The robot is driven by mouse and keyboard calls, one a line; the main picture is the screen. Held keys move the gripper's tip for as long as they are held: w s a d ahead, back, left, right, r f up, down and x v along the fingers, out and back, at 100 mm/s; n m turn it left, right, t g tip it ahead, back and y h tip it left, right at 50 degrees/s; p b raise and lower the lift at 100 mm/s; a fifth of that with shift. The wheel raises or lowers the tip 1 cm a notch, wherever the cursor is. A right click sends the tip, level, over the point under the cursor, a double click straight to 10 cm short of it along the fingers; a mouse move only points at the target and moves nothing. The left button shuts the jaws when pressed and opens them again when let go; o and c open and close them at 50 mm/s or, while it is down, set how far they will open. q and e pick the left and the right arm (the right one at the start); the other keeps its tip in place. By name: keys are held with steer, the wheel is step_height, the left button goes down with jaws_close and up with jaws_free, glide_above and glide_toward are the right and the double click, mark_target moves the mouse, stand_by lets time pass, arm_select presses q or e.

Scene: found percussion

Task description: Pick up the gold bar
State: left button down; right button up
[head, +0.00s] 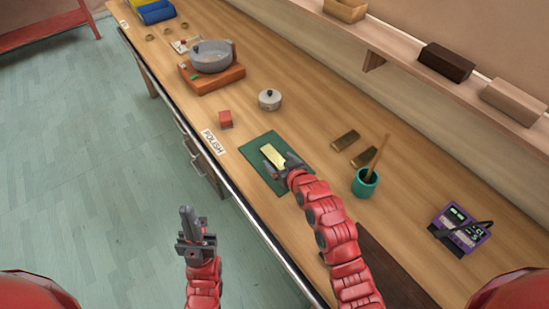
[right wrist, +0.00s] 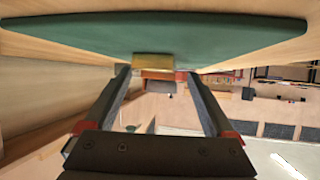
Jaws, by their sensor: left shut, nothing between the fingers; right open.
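The gold bar (head: 272,154) lies on a dark green mat (head: 265,177) on the wooden workbench. My right gripper (head: 275,163) is at the bar's near end, its open fingers low over the mat. In the right wrist view the gold bar (right wrist: 153,67) shows just beyond and between the open fingertips, against the green mat (right wrist: 150,35). I cannot tell whether the fingers touch it. My left gripper (head: 189,212) is shut and empty, pointing up over the floor in front of the bench.
Two dark brass bars (head: 345,140) and a teal cup (head: 364,184) with a stick stand right of the mat. A shelf (head: 420,70) runs behind.

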steer(key=shift+x, duration=0.9)
steer(key=shift+s, duration=0.15)
jaws_close()
